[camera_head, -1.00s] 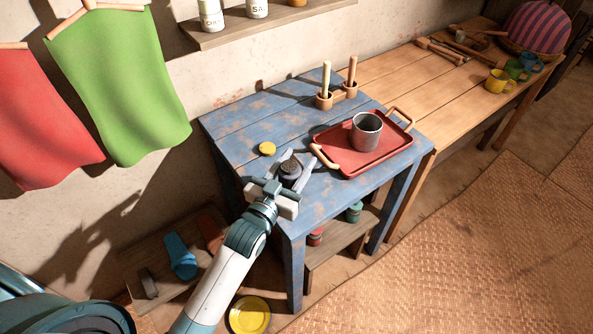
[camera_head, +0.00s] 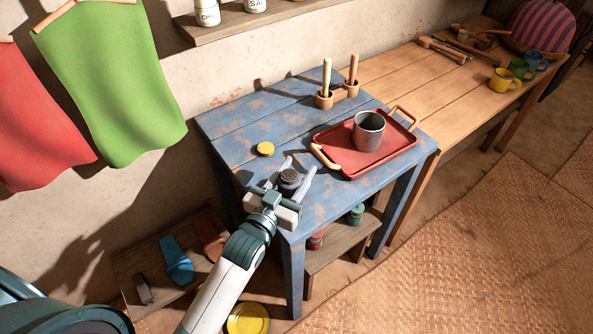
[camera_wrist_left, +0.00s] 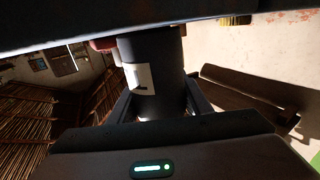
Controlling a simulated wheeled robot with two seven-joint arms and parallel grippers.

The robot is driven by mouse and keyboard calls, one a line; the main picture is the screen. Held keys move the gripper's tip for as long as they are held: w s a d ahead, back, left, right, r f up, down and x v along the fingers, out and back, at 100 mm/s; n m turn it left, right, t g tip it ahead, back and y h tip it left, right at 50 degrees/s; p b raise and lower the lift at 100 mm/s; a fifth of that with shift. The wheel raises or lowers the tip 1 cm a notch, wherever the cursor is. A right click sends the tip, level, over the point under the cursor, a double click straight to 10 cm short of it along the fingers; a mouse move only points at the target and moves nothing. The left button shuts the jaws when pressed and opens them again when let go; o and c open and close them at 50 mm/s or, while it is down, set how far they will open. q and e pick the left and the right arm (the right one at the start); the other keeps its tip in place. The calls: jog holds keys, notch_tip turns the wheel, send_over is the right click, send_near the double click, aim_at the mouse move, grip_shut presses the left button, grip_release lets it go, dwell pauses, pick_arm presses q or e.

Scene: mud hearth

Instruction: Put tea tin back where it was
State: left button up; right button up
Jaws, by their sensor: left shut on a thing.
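The tea tin, a dark cylinder (camera_head: 289,177) with a dark top, is at the front left of the blue table (camera_head: 245,125). In the left wrist view the tin (camera_wrist_left: 158,65) stands between the fingers and has a white label on its side; I cannot read it. My left gripper (camera_head: 292,178) is shut on the tin. I cannot tell whether the tin touches the tabletop. My right gripper is not in view.
A yellow disc (camera_head: 265,149) lies behind the gripper. A red tray (camera_head: 345,163) with a metal cup (camera_head: 368,131) stands to the right. Wooden holders with upright handles (camera_head: 325,98) are at the back. A wall shelf (camera_head: 230,25) hangs above, with white canisters (camera_head: 208,13).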

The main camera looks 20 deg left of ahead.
aim_at(284, 191)
pick_arm(q)
jog(key=o, duration=1.1)
jog(key=shift+f, duration=0.1)
jog(key=shift+o, duration=0.2)
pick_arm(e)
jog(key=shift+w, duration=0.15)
pick_arm(q)
jog(key=shift+r, duration=0.2)
jog(key=shift+s+f, duration=0.15)
jog(key=shift+s, duration=0.05)
jog(key=s, duration=0.3)
jog(key=s+a+b, duration=0.1)
jog(key=s, duration=0.2)
jog(key=s+a+b, duration=0.1)
jog(key=s, duration=0.2)
jog(key=shift+s, duration=0.4)
jog(key=shift+s+a, duration=0.15)
jog(key=shift+s, duration=0.6)
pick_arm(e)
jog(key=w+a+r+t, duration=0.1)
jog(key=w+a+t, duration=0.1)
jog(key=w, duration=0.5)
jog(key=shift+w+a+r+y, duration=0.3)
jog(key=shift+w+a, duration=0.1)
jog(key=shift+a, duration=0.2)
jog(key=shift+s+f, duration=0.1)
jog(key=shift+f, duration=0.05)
